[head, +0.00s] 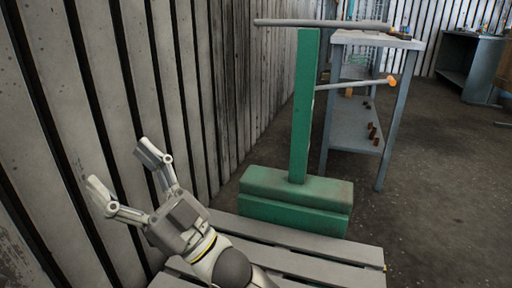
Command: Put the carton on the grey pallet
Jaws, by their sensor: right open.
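No carton shows in the head view. The grey slatted pallet (335,270) is at the bottom centre, partly cut off by the lower edge, and my right arm covers its left part. My right gripper (120,169) is open, with its two fingers spread apart and nothing between them. It is to the left of the pallet in the picture, with its fingers in front of the slatted wall. My left gripper is not in view.
A green post on a heavy green base (295,202) stands at the pallet's far edge. A grey slatted wall (150,70) runs along the left. A grey shelf table (355,125) with small items stands behind. Dark floor (440,200) is clear at the right.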

